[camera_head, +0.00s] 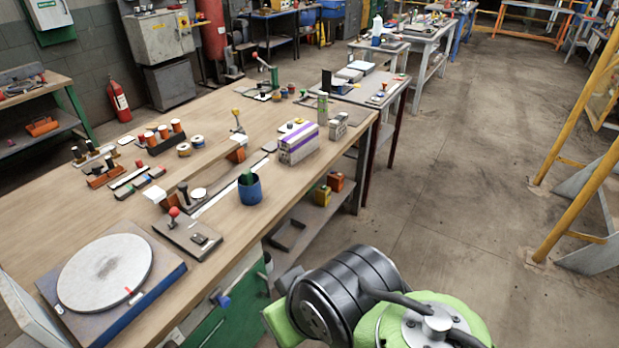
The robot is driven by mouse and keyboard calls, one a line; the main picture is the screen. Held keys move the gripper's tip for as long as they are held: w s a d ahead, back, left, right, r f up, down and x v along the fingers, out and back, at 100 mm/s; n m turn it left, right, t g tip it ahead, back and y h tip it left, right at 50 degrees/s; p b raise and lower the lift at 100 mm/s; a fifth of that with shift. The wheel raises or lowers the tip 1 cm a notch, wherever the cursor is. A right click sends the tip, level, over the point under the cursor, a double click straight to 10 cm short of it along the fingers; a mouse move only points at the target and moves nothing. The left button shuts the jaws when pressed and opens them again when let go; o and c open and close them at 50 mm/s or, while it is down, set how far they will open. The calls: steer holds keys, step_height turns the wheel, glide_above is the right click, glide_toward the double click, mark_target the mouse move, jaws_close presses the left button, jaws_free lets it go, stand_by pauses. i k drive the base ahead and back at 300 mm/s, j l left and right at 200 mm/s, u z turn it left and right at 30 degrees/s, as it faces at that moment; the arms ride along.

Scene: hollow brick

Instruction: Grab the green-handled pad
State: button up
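I cannot pick out a green-handled pad with certainty. A dark blue cup (250,191) stands on the wooden workbench near its front edge, with a green-topped item (247,177) sticking out of it; its lower part is hidden in the cup. Several small block-like pieces (139,181) lie in a row left of the cup, too small to tell apart. Parts of my arm, green and black, fill the bottom middle of the view, to the right of the bench. My gripper's fingertips do not show.
The wooden workbench (98,213) also holds a round plate (105,271), a plate with a red-knobbed lever (187,231), a purple-striped box (299,144) and a rack of spools (163,137). Yellow rails (577,209) stand at right. The floor between is clear.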

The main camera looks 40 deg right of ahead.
mark_target(246, 175)
steer(key=z, duration=0.5)
steer(key=i+u, duration=0.3)
steer(key=u, duration=0.15)
steer(key=i+l+u, duration=0.25)
steer(key=u, duration=0.25)
steer(key=i+l+u, duration=0.3)
steer(key=u, duration=0.15)
